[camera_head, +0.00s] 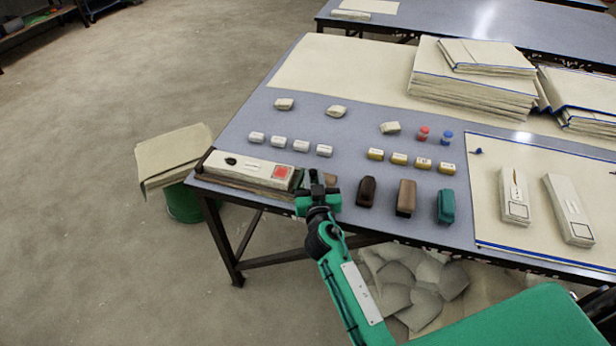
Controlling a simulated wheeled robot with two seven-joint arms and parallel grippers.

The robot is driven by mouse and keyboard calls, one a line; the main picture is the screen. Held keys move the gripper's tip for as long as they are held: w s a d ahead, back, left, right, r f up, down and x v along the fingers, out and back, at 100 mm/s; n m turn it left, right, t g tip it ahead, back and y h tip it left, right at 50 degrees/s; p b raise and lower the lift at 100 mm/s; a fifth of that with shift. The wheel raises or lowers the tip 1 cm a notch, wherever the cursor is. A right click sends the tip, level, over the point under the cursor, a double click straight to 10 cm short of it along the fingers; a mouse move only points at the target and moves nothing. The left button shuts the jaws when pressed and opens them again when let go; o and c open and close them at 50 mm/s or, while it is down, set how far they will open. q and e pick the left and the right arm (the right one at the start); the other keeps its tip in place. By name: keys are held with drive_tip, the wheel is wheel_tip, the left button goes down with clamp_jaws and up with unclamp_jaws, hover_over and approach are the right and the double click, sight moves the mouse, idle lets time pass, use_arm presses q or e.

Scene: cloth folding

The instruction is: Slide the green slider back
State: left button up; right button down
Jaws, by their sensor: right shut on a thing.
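A long pale box (249,166) with a dark oval mark and a red square lies on a brown base at the table's near left corner. A small dark green piece, seemingly the green slider (298,179), shows at the box's right end, mostly hidden by my right gripper. My right gripper (317,184) is shut there, at the table's front edge. What lies between its fingers is hard to make out. My left gripper is not in view.
Dark brown, brown and teal blocks (446,207) stand right of the gripper. Small white and yellow blocks lie behind, with a red (423,133) and a blue knob (447,138). Stacked boards (475,85) fill the back right. A cream board (540,160) lies at right.

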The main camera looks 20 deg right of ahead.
drive_tip(key=shift+s+d, duration=0.8)
drive_tip(key=shift+d, duration=0.35)
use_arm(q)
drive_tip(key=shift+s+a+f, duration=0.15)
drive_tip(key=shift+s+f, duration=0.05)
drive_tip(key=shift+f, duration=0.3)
use_arm(e)
drive_tip(key=c, duration=1.6)
unclamp_jaws()
drive_tip(key=o, duration=0.3)
drive_tip(key=shift+d, duration=0.15)
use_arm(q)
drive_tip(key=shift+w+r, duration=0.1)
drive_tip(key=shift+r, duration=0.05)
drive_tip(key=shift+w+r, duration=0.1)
